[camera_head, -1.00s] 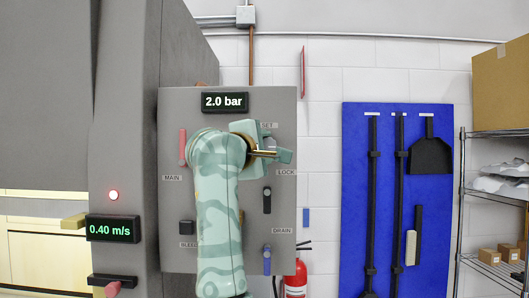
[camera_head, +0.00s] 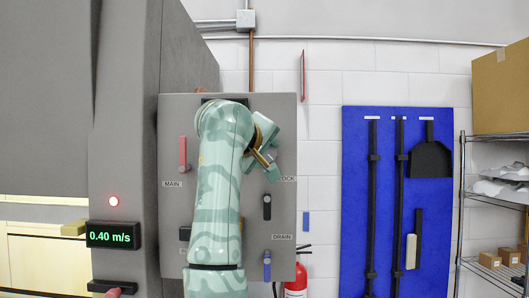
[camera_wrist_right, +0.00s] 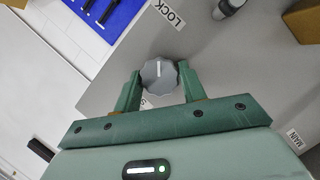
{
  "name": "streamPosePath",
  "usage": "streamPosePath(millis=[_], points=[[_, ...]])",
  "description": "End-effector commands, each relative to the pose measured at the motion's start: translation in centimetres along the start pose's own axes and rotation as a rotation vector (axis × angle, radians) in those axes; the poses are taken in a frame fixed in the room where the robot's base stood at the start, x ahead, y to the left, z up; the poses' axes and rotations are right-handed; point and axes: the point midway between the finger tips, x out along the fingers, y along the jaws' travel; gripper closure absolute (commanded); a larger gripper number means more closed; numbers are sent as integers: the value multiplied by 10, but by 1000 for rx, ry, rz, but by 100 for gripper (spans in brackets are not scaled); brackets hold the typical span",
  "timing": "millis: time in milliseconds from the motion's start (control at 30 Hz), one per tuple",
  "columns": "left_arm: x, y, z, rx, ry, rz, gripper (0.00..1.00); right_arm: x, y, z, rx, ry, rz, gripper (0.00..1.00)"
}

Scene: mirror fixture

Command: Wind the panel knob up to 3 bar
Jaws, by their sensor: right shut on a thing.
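The panel knob (camera_wrist_right: 157,76) is a grey scalloped dial with a white pointer line, seen in the right wrist view. My right gripper (camera_wrist_right: 159,85) has one finger on each side of it and is shut on it. My left gripper is not in view.
A fire extinguisher (camera_head: 295,280) stands below right. A blue tool board (camera_head: 385,200) hangs farther right.

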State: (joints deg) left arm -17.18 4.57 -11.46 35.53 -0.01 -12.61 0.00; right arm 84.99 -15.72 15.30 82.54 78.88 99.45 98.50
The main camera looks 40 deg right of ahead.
Motion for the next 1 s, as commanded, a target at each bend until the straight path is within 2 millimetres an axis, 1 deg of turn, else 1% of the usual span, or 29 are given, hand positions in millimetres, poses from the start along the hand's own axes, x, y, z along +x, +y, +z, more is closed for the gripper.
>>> streamPosePath(millis=[33, 267, 633, 667, 700, 733, 1000], points=[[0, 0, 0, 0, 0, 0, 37, 2, -4, 1, 12, -4, -14, 82], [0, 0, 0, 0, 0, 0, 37, 2, -4, 2, 44, -5, -28, 82], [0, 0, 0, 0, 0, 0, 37, 3, -5, 2, 46, -6, -31, 82], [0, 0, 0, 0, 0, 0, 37, 3, -5, 2, 46, -6, -31, 53], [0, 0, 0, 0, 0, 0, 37, 3, -5, 2, 46, -6, -30, 42], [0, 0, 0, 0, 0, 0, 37, 2, -5, 2, 46, -5, -29, 37], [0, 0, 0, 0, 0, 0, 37, 1, -2, 1, 46, -2, -24, 37]])
